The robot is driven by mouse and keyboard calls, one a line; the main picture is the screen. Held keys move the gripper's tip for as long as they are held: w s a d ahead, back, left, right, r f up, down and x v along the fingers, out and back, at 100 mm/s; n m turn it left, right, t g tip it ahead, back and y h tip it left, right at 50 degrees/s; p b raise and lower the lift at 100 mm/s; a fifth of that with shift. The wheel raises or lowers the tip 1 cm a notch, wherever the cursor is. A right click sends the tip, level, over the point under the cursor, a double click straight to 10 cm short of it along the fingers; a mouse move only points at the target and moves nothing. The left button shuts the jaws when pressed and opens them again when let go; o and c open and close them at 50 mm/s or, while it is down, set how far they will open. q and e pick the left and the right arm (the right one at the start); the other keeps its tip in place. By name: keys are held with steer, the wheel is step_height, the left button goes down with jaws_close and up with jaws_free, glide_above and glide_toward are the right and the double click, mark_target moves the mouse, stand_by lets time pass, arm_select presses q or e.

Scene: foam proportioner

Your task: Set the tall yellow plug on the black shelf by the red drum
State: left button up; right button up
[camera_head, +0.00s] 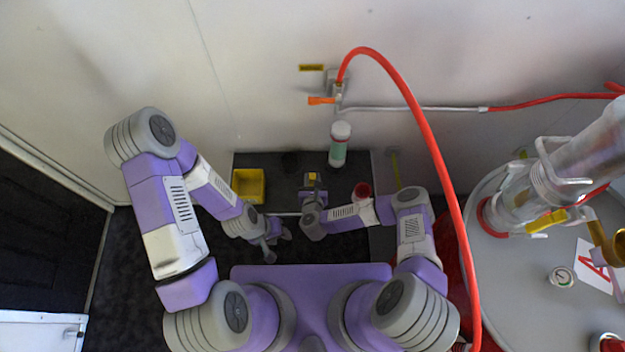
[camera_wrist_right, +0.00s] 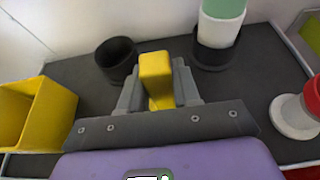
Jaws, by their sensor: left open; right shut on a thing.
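My right gripper (camera_head: 313,187) is shut on the tall yellow plug (camera_wrist_right: 156,78), which stands up between its fingers in the right wrist view. In the head view the plug shows as a small yellow spot over the black shelf (camera_head: 273,162). Whether its base touches the shelf is hidden by the gripper. My left gripper (camera_head: 277,238) is open and empty, low in front of the shelf. A red curved surface (camera_head: 457,285), perhaps the red drum, shows partly behind my right arm and the red hose.
On the shelf are a yellow bin (camera_head: 236,184), a black cup (camera_wrist_right: 117,63), a green and white bottle (camera_head: 338,150) in a black holder (camera_wrist_right: 215,55), and a red and white piece (camera_wrist_right: 296,118). A red hose (camera_head: 425,130) arches over the right side.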

steer(key=shift+f, duration=0.15)
steer(key=o, duration=0.6)
steer(key=shift+f, duration=0.1)
steer(key=o, duration=0.5)
steer(key=shift+c, duration=0.2)
steer(key=shift+r, duration=0.2)
